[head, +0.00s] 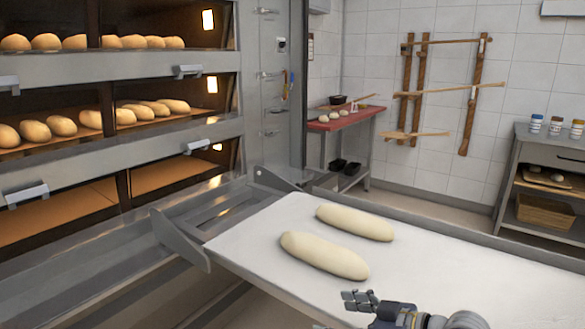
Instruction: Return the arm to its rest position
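My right gripper (358,300) is at the bottom edge, its arm coming in from the lower right and its fingers pointing left. It is over or beside the near edge of the white loading board; its height above the board is unclear. No object shows in its fingers, and their opening is too small to judge. My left gripper is not in view. Two pale dough loaves lie on the board (445,262): a near one (324,256) and a far one (355,222). The gripper appears apart from both.
Deck ovens (140,68) stand at the left, with several loaves on the upper two decks and an empty lower deck. A metal bracket (180,241) stands at the board's left end. A red-topped table (345,119), wall rack (470,95) and cabinet (548,150) are farther back.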

